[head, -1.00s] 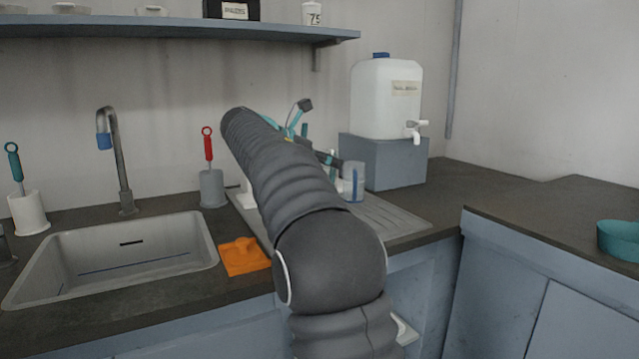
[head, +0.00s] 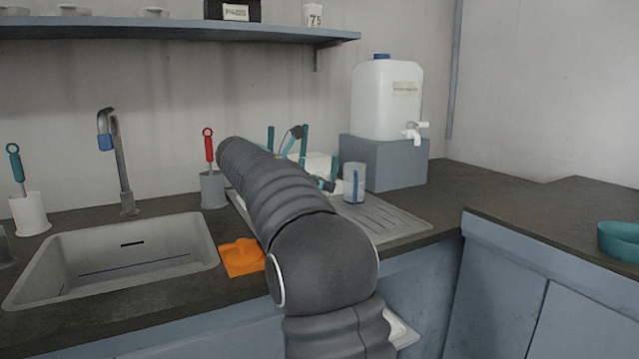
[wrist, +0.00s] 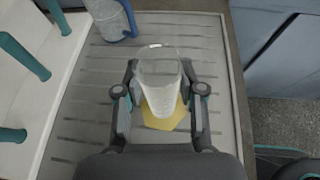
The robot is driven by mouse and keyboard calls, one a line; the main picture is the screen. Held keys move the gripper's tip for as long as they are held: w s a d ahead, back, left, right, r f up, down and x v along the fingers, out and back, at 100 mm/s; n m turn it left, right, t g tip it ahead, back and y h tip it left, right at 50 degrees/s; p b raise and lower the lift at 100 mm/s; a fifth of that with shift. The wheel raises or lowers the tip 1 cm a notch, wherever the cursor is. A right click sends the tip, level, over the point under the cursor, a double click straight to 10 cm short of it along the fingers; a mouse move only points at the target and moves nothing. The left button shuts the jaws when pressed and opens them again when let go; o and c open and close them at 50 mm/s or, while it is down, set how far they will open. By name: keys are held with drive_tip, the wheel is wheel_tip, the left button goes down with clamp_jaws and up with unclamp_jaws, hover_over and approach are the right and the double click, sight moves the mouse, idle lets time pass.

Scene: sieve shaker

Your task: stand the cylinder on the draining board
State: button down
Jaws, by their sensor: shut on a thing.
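In the wrist view, a clear cylinder (wrist: 160,75) with a yellow base (wrist: 163,112) is between the fingers of my gripper (wrist: 160,95), which is shut on it. The cylinder looks about upright over the grey ribbed draining board (wrist: 85,110). I cannot tell whether its base touches the board. The draining board also shows in the head view (head: 395,222), right of the sink. My arm hides the cylinder in the head view.
A white rack with teal pegs (wrist: 28,60) stands on the board's left in the wrist view. A clear jug with a blue handle (wrist: 108,18) is beyond the cylinder. The sink (head: 120,255) and an orange item (head: 242,258) lie left. Board right of the cylinder is clear.

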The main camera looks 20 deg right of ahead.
drive_tip(key=c, duration=0.7)
unclamp_jaws()
drive_tip(key=shift+r, duration=0.15)
drive_tip(key=shift+a+r, duration=0.15)
drive_tip(key=shift+a, duration=0.15)
drive_tip(key=v, duration=1.1)
drive_tip(key=shift+a, duration=0.2)
drive_tip(key=shift+s, duration=0.1)
